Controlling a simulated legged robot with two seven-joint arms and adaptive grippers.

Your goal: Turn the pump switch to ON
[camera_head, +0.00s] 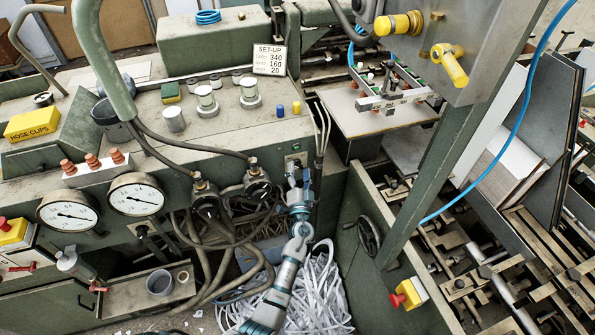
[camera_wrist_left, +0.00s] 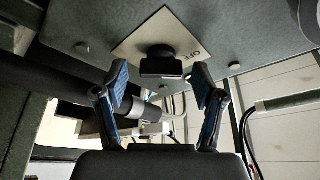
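The pump switch is a black knob (camera_wrist_left: 162,64) on a pale square plate (camera_wrist_left: 190,36) lettered OFF, in the left wrist view. My left gripper (camera_wrist_left: 160,82) is open, with one blue-padded finger on each side of the knob. I see a gap between the knob and each pad; I cannot tell how deep the knob sits between them. In the head view my left gripper (camera_head: 299,192) is up against the right end of the green machine's front panel. It mostly hides the switch there. My right gripper is not in view.
White paper strips (camera_head: 317,290) lie heaped below my arm. A green side wall with a handwheel (camera_head: 369,235) stands to the right. Two pressure gauges (camera_head: 136,200) sit at the left.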

